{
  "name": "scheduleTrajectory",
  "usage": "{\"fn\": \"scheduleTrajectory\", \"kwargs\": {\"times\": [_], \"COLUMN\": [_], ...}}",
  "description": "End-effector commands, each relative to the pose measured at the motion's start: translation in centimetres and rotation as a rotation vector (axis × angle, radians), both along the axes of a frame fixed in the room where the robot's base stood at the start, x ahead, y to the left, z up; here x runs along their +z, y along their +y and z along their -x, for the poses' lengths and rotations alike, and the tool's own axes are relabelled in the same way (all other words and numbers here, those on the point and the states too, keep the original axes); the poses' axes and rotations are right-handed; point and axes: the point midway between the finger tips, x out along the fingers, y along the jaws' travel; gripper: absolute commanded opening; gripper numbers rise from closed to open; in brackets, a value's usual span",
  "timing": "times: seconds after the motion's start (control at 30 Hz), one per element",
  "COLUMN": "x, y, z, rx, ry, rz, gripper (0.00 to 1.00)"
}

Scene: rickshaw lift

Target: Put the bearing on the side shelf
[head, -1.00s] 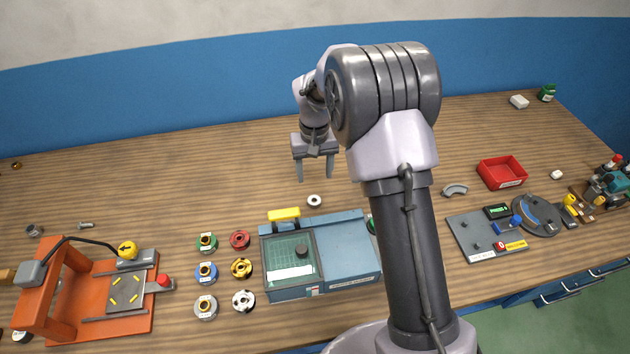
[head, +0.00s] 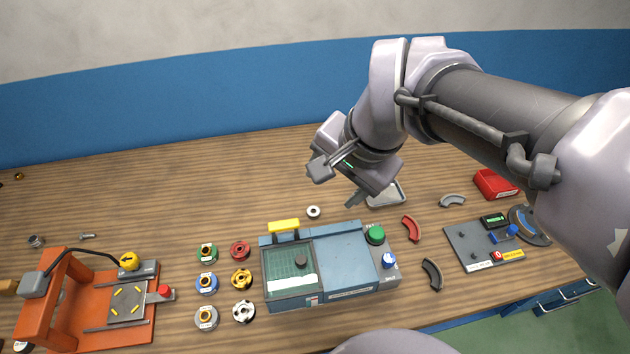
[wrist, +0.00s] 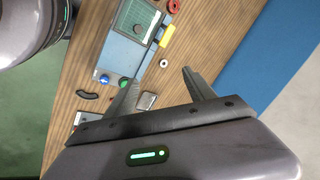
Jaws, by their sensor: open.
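A small pale ring that looks like the bearing (head: 313,212) lies flat on the wooden bench, just behind the blue-grey machine (head: 345,263). It also shows in the wrist view (wrist: 164,63), ahead of the fingers. My gripper (wrist: 158,78) is open and empty, held above the bench. In the head view it is tilted, right of and above the ring, and one fingertip shows clearly. I cannot make out which surface is the side shelf.
A small grey tray (head: 392,197) lies partly behind my gripper. Several coloured spools stand left of the machine, beside an orange fixture (head: 50,310). Red (head: 411,228) and black (head: 432,274) curved pieces and a red bin (head: 494,184) lie right.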

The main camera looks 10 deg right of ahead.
Motion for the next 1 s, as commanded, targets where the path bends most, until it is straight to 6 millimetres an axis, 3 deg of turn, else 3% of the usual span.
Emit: {"fn": "scheduleTrajectory", "kwargs": {"times": [0.03, 0.07, 0.2, 0.33, 0.4, 0.5, 0.57, 0.8, 1.0], "x": [-0.6, -1.3, -7.4, -14.0, -16.5, -18.6, -19.8, -27.0, -30.5], "y": [-0.3, -0.5, -1.5, -2.2, -2.4, -2.5, -2.4, -1.6, -1.2], "z": [-3.3, -5.4, -13.8, -18.2, -19.3, -20.0, -20.1, -20.2, -20.3], "rx": [-0.101, -0.177, -0.52, -0.766, -0.85, -0.91, -0.921, -0.919, -0.918], "ry": [0.071, 0.11, 0.28, 0.388, 0.421, 0.443, 0.448, 0.448, 0.446], "rz": [-0.031, -0.052, -0.123, -0.148, -0.154, -0.157, -0.157, -0.155, -0.157], "gripper": [0.63, 0.63, 0.63, 0.63, 0.63, 0.63, 0.63, 0.63, 0.63]}}
